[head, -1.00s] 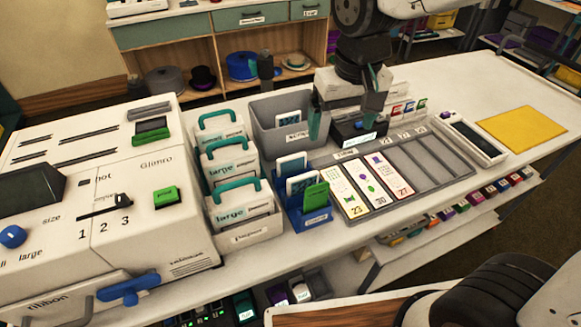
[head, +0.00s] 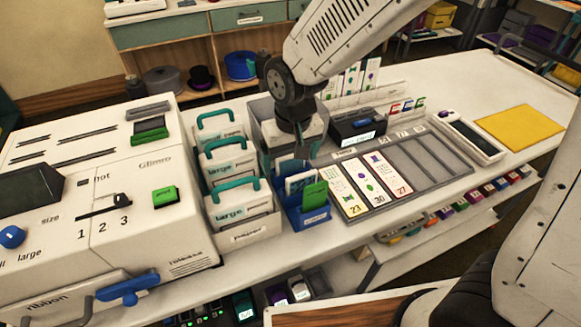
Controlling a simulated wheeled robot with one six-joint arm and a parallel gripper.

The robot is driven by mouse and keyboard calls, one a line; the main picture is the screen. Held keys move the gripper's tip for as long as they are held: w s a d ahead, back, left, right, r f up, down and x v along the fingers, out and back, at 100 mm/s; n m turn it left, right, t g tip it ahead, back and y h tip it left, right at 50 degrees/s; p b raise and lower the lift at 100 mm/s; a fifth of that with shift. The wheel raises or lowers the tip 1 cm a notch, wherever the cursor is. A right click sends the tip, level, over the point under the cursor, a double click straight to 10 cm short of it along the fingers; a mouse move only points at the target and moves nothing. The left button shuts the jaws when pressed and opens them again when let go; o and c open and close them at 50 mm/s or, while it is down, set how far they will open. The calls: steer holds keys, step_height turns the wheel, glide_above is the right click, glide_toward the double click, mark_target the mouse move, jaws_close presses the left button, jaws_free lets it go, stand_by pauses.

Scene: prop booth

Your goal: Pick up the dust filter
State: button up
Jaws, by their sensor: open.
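No object in the head view is clearly readable as a dust filter, so I cannot tell which one it is. My gripper (head: 285,158) points down over the front part of the grey bin, just behind the blue holder (head: 318,221). Its jaws are apart, and I see nothing held between them. The blue holder contains white cards (head: 297,183) and a green card (head: 314,196). My gripper and arm hide much of the grey bin (head: 262,108) and what lies in it. Whether the fingers touch the cards is unclear.
A white machine (head: 120,165) with green buttons stands at the left. Packets with teal handles (head: 240,205) stand beside the bin. A grey tray (head: 440,163) with numbered cards, a black box (head: 357,125) and a yellow sheet (head: 520,126) lie to the right.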

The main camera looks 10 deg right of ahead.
steer(key=shift+f, duration=0.1)
steer(key=c, duration=0.8)
steer(key=shift+o, duration=0.2)
step_height(320, 180, up, 10)
steer(key=shift+r, duration=0.1)
